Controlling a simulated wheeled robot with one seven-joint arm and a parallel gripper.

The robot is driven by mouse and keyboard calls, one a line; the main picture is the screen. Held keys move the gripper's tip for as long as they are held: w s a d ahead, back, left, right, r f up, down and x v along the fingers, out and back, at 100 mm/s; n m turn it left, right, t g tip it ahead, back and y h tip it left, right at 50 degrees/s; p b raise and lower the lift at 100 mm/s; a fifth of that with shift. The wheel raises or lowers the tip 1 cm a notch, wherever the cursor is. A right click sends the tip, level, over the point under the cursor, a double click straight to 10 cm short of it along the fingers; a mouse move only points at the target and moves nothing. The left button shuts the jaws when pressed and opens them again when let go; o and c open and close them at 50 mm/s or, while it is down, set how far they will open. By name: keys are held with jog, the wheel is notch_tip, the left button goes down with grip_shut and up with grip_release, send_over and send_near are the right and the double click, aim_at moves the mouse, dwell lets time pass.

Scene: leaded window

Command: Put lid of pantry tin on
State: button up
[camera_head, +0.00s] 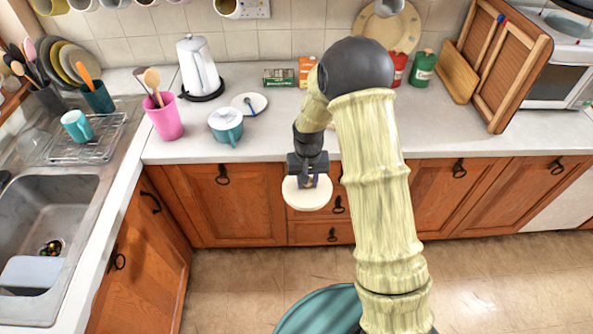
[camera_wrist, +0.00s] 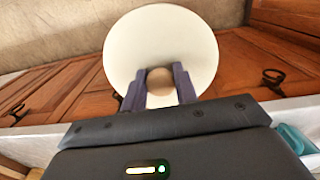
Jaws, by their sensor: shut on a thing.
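My gripper (camera_head: 308,181) is shut on the knob of a round cream lid (camera_head: 307,196). The lid hangs in front of the drawers, out from the counter's front edge. In the wrist view the lid (camera_wrist: 190,45) is a pale disc, with its round wooden knob (camera_wrist: 160,78) between the two fingers of my gripper (camera_wrist: 158,82). I cannot make out the pantry tin for certain. A red tin (camera_head: 399,70) and a green tin (camera_head: 422,69) stand at the back of the counter, right of my arm. My arm hides part of the counter.
Wooden boards (camera_head: 512,75) lean at right. The counter (camera_head: 270,148) has bare room along its front.

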jog(key=s+d+f, duration=0.4)
jog(key=d+f, duration=0.4)
jog(key=f, duration=0.2)
jog(key=shift+s+f, duration=0.2)
jog(key=shift+s, duration=0.1)
jog(key=shift+d, duration=0.1)
